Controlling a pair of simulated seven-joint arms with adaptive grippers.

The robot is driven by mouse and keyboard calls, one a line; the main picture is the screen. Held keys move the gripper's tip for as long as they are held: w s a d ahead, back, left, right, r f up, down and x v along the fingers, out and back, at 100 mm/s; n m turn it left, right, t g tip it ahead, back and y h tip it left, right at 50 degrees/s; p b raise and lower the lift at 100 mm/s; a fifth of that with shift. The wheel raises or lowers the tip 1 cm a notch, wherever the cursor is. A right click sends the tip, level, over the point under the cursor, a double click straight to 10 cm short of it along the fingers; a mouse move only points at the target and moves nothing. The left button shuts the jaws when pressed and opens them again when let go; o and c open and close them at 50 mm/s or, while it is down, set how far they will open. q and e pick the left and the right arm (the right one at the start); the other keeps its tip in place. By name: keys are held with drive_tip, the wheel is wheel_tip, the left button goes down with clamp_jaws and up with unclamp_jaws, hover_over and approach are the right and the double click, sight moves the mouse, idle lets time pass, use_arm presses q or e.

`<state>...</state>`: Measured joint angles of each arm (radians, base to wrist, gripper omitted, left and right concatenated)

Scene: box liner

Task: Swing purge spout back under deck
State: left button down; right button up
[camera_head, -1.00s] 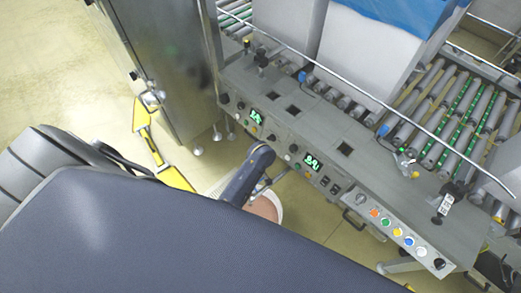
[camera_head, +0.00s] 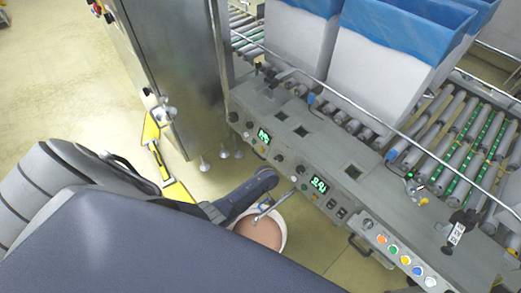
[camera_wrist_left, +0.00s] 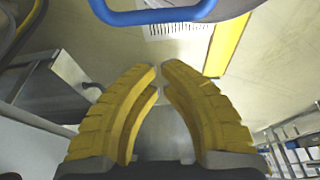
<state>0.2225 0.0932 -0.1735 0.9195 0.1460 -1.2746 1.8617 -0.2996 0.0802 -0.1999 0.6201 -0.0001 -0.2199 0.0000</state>
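The purge spout looks to be the thin grey metal tube (camera_head: 273,207) below the control deck (camera_head: 330,160) in the head view. It slants out over a pale bucket (camera_head: 284,240) with brownish contents. My left gripper (camera_wrist_left: 160,72) shows in the left wrist view as two yellow ribbed fingers. They bow inward, with a narrow gap between the tips and nothing between them. My right gripper is not in view.
A steel cabinet (camera_head: 180,70) stands left of the deck. White boxes with blue liners (camera_head: 425,25) stand on the roller conveyor behind it. A blue curved bar (camera_wrist_left: 150,15) crosses the top of the wrist view.

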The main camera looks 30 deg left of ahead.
use_arm(q)
drive_tip(key=shift+s+d, duration=0.3)
drive_tip(key=shift+d, duration=0.6)
drive_tip(key=shift+s+d, duration=0.25)
drive_tip(key=shift+d, duration=0.6)
